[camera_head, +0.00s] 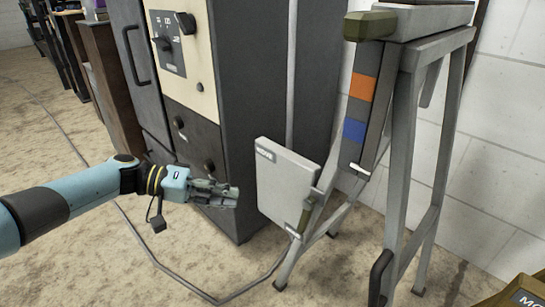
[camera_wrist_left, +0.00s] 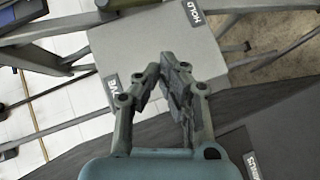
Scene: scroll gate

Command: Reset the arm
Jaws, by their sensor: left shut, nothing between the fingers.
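My left arm comes in from the left in the head view. Its gripper (camera_head: 232,193) is shut and empty, in front of the dark cabinet (camera_head: 245,110) and to the left of a light grey panel box (camera_head: 285,185). In the left wrist view the shut fingers (camera_wrist_left: 168,62) lie over the same grey box (camera_wrist_left: 215,58), which bears labels, one reading HOLD. I cannot tell from these views how far the fingertips are from the box. My right gripper is not in view.
A grey metal stand (camera_head: 408,130) with an orange patch (camera_head: 362,87) and a blue patch (camera_head: 354,130) stands to the right. A cable (camera_head: 160,268) runs over the floor. A brown labelled box (camera_head: 515,292) is at the lower right.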

